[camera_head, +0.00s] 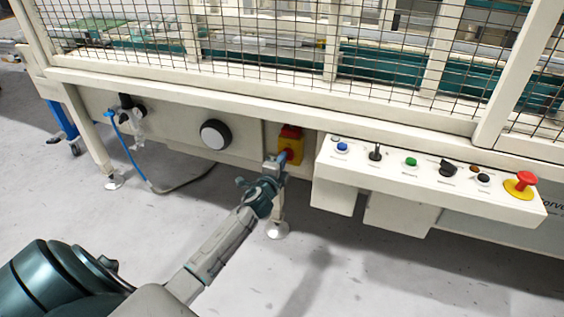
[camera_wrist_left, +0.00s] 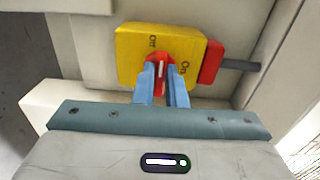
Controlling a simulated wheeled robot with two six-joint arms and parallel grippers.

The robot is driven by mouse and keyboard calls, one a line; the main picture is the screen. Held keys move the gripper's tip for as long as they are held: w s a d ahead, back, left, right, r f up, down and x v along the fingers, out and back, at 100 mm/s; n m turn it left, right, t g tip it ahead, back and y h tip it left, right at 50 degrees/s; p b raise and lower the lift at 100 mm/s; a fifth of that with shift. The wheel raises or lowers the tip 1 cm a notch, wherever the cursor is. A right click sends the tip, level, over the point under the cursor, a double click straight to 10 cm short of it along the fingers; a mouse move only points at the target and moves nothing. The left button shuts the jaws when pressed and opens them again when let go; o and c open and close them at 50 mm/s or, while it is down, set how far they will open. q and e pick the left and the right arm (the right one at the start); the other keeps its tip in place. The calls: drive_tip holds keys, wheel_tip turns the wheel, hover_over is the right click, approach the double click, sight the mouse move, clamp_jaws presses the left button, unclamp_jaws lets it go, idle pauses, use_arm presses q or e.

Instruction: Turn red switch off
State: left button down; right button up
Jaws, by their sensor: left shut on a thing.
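The red switch (camera_wrist_left: 160,62) is a rotary knob on a yellow box (camera_wrist_left: 130,55), with "Off" printed above it and "On" to its right. Its white mark stands nearly upright in the left wrist view, nearer the "Off" word. My left gripper (camera_wrist_left: 164,84) is shut on the knob, one blue finger on each side. In the head view the yellow box (camera_head: 296,144) sits on the machine's front, and my left gripper (camera_head: 285,157) reaches it from below left. The fingers partly hide the knob. My right gripper is not in view.
A control panel (camera_head: 330,170) with several buttons and a red emergency stop (camera_head: 525,178) juts out right of the box. A machine leg (camera_head: 277,212) stands just below. Open floor lies in front.

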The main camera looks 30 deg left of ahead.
use_arm(q)
drive_tip(key=c, duration=1.5)
unclamp_jaws()
drive_tip(key=v, duration=1.1)
drive_tip(key=shift+w, duration=0.1)
drive_tip(key=shift+f, duration=0.1)
